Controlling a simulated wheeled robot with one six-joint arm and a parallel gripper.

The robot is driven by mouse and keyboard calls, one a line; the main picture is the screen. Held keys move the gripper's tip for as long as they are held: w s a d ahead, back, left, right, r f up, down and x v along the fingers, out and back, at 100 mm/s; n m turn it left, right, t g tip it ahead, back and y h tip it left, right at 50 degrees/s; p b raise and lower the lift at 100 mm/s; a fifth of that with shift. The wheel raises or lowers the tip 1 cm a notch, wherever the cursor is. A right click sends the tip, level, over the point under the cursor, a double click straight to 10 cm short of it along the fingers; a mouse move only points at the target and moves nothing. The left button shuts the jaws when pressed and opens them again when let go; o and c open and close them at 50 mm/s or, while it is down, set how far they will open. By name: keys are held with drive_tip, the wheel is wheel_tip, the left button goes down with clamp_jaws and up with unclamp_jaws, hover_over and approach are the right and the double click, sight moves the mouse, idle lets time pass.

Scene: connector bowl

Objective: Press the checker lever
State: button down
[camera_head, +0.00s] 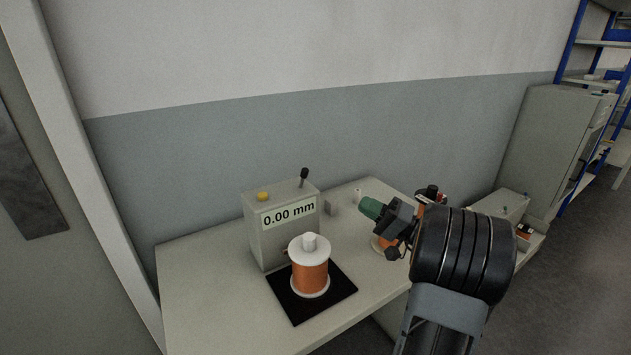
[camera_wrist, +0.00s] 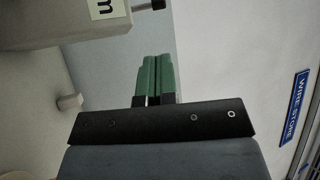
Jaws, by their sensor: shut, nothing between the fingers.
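The checker (camera_head: 284,222) is a grey box with a display reading 0.00 mm, standing on the table. Its lever (camera_head: 303,177) has a black knob and sticks up from the right end of its top. In the wrist view, part of the checker (camera_wrist: 60,22) shows at the top left, with the black lever knob (camera_wrist: 158,4) at the top edge. My gripper (camera_head: 370,207) is to the right of the checker, apart from the lever. Its green fingers (camera_wrist: 154,75) are together and empty.
An orange wire spool (camera_head: 310,272) stands on a black mat (camera_head: 335,299) in front of the checker. A yellow button (camera_head: 263,196) is on the checker's top left. Another orange spool is partly hidden behind my gripper.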

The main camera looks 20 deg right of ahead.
sight(303, 179)
drive_tip(key=shift+w+a, duration=0.1)
drive_tip(key=shift+a, duration=0.05)
drive_tip(key=p+x, duration=0.1)
drive_tip(key=x, duration=1.2)
drive_tip(key=shift+w+a+r+p, duration=0.15)
drive_tip(key=shift+w+a+p, duration=0.1)
drive_tip(key=shift+w+p, duration=0.1)
